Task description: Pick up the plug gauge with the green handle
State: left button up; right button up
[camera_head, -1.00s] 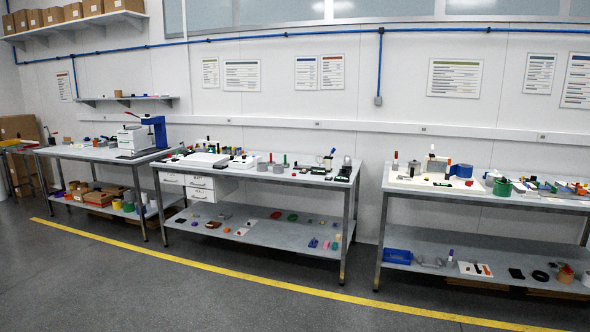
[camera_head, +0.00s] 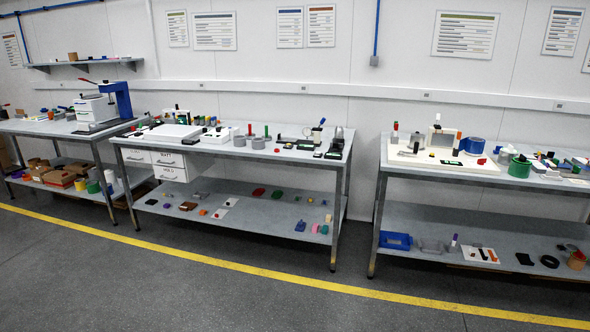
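A small upright green-topped item (camera_head: 267,132) stands on the middle bench, near the middle of its top. It looks like the green-handled plug gauge, but it is too small to be sure. A similar red-topped item (camera_head: 250,130) stands just left of it. Grey cylindrical pieces (camera_head: 258,143) are close in front of them. Neither of my grippers is in view.
The middle bench (camera_head: 215,153) has a lower shelf with small parts. A left bench carries a blue press (camera_head: 118,95). A right bench holds a white board (camera_head: 470,172). Open grey floor (camera_head: 230,290) with a yellow line lies in front.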

aim_at(268, 138)
jog(key=i, duration=1.9)
jog(key=i+j, duration=0.1)
jog(key=i, duration=0.45)
jog(key=i+j+z, duration=0.15)
jog(key=i, duration=0.45)
jog(key=i+j, duration=0.1)
jog(key=i, duration=0.45)
jog(key=z, duration=0.05)
